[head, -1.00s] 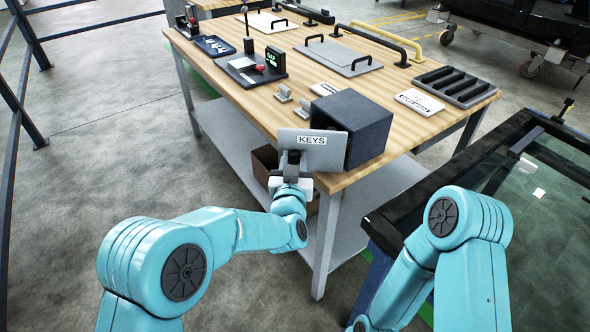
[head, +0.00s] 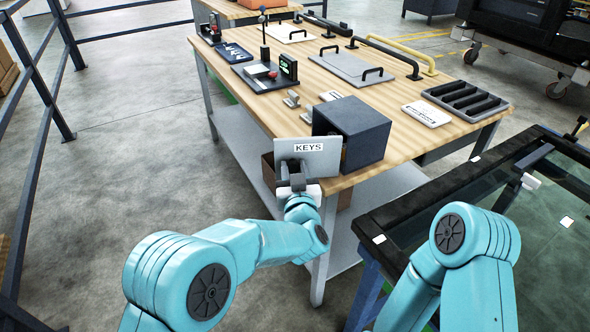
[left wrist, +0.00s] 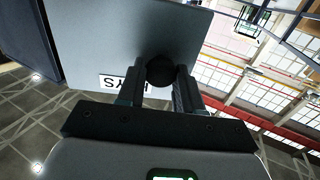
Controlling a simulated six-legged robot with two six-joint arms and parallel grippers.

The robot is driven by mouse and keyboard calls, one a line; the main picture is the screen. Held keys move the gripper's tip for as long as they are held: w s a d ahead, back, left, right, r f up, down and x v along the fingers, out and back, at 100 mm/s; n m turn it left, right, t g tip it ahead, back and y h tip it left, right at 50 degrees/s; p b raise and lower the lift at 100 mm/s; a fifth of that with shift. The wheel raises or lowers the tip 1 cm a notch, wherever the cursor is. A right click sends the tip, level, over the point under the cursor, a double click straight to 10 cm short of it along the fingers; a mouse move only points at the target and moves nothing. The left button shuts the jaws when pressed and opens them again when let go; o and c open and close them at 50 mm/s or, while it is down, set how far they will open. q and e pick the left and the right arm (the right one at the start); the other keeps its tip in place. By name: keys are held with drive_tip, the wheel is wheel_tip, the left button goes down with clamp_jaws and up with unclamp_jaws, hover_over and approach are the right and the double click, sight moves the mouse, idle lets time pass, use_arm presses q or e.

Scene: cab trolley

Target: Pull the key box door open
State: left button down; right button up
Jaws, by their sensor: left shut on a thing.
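The key box (head: 365,128) is a dark box at the near edge of the wooden table. Its grey door (head: 325,162), labelled KEYS, stands ajar: its left edge is swung out from the box and its right edge is close to the near corner. My left gripper (head: 291,171) is in front of the door's lower part. In the left wrist view the two fingers (left wrist: 178,88) are shut on a dark round knob (left wrist: 160,71) on the door (left wrist: 110,45). The box's inside is hidden behind the door.
The table (head: 425,142) holds a white labelled card (head: 427,113), a black slotted tray (head: 467,100) and a grey plate with handles (head: 346,66) behind the box. A dark-framed glass-topped table (head: 480,215) stands at the right. The floor left of the door is clear.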

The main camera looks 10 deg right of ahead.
use_arm(q)
drive_tip(key=shift+s+d+r+y, duration=0.1)
drive_tip(key=shift+s+d+y, duration=0.15)
drive_tip(key=shift+s+y, duration=0.15)
use_arm(e)
drive_tip(key=shift+s+d, duration=0.15)
drive_tip(key=shift+s, duration=0.15)
use_arm(q)
drive_tip(key=shift+s+n, duration=0.15)
drive_tip(key=shift+n, duration=0.15)
use_arm(e)
drive_tip(key=shift+s, duration=0.1)
use_arm(q)
drive_tip(key=shift+a, duration=0.1)
drive_tip(key=c, duration=0.8)
unclamp_jaws()
drive_tip(key=shift+o, duration=0.2)
